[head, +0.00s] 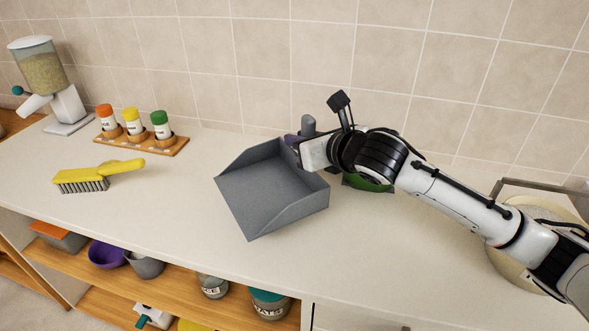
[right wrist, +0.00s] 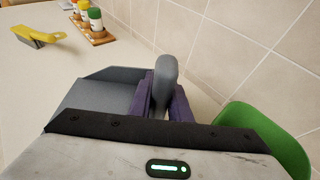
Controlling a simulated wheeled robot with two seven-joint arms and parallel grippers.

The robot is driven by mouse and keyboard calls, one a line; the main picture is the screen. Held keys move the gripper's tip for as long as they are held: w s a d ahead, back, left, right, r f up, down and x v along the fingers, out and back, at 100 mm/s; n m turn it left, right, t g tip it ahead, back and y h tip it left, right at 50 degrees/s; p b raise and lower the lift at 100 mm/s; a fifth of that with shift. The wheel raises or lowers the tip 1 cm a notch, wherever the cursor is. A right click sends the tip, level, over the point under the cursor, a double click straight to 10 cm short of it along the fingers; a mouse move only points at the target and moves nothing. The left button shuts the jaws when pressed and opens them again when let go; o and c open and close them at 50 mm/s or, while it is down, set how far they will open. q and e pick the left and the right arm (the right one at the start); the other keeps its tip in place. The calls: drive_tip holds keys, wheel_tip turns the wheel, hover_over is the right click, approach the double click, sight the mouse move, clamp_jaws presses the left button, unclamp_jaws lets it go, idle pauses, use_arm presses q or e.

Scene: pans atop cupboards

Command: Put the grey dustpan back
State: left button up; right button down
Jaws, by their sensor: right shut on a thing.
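The grey dustpan (head: 268,185) is at the middle of the white counter in the head view, its open side facing the front left. Its handle (right wrist: 166,75) stands between the purple fingers of my right gripper (right wrist: 162,100) in the right wrist view. The right gripper is shut on the handle. In the head view the right gripper (head: 296,146) is partly hidden behind its own wrist. I cannot tell whether the pan touches the counter or hangs just above it. My left gripper is not in view.
A yellow brush (head: 100,174) lies at the left, before a wooden rack (head: 141,145) with three capped jars. A grain dispenser (head: 48,85) stands far left. A green object (right wrist: 262,135) is close beside my right gripper. A shelf (head: 180,283) below holds bowls and jars. A tiled wall closes the back.

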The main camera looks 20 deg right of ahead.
drive_tip(key=shift+f, duration=2.4)
drive_tip(key=c, duration=1.7)
unclamp_jaws()
drive_tip(key=shift+f, duration=0.1)
drive_tip(key=shift+o, duration=0.3)
drive_tip(key=shift+s+r, duration=0.25)
drive_tip(key=v, duration=1.1)
drive_tip(key=shift+s+r, duration=0.15)
drive_tip(key=shift+s, duration=0.1)
drive_tip(key=shift+d, duration=0.1)
